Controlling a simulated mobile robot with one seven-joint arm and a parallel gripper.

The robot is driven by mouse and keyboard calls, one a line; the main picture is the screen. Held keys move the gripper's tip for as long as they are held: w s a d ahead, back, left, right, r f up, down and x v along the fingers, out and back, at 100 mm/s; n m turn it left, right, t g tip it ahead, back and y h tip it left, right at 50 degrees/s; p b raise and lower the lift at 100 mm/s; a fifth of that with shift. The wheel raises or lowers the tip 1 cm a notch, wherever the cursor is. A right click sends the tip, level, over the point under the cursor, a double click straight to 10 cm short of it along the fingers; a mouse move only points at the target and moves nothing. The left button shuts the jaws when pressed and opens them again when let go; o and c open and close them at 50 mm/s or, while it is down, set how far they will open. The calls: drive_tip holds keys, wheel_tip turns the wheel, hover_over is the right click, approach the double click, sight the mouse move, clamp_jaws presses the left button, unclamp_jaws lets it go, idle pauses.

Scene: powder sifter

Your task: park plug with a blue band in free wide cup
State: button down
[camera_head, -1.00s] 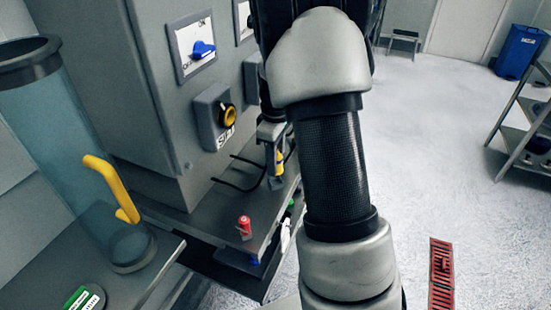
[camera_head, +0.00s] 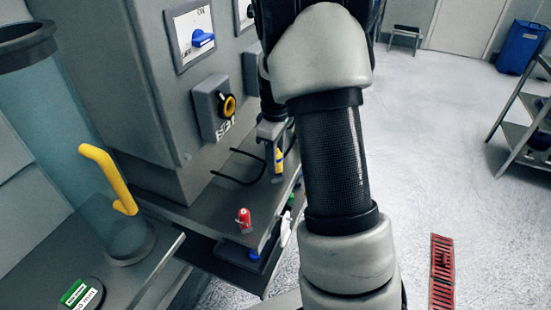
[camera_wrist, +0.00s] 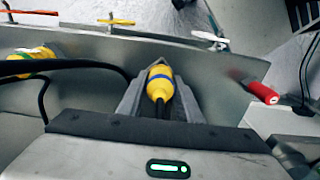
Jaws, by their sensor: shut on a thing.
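My gripper (camera_wrist: 160,98) is shut on a yellow plug (camera_wrist: 158,80), which sits between its fingers with a black cable trailing back towards my wrist. The held plug has a pale band; I cannot tell its colour for sure. In the head view the held yellow plug (camera_head: 279,160) shows below my gripper (camera_head: 276,150), over the grey ledge. No wide cup can be made out in either view.
A red-capped thing (camera_head: 244,219) stands on the grey ledge (camera_head: 215,216) beside the machine; a red handle (camera_wrist: 262,92) shows at the right in the wrist view. A clear cylinder (camera_head: 60,130) with a yellow handle stands at the left. Open floor lies to the right.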

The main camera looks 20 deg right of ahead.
drive_tip(key=shift+f+b, duration=0.45)
drive_tip(key=shift+f, duration=0.35)
idle(0.9)
drive_tip(key=c, duration=1.2)
unclamp_jaws()
wheel_tip(320, 180, up, 18)
drive_tip(key=f+p, duration=0.1)
drive_tip(key=p, duration=0.2)
drive_tip(key=s+a+r+m+t, duration=0.2)
drive_tip(key=s+a+r+m, duration=0.3)
drive_tip(key=s+r, duration=0.4)
drive_tip(key=s+a+f+m+t, duration=0.1)
drive_tip(key=s+a+m+t, duration=0.15)
drive_tip(key=s, duration=0.45)
drive_tip(key=s+a+f+m+t, duration=0.1)
drive_tip(key=s+a, duration=0.2)
drive_tip(key=s, duration=0.4)
drive_tip(key=shift+m, duration=0.25)
drive_tip(key=r+p, duration=0.6)
drive_tip(key=p, duration=0.1)
drive_tip(key=r+p, duration=0.6)
drive_tip(key=r, duration=0.1)
drive_tip(key=shift+d+r+p, duration=0.2)
drive_tip(key=shift+r+p, duration=0.1)
drive_tip(key=shift+p, duration=0.1)
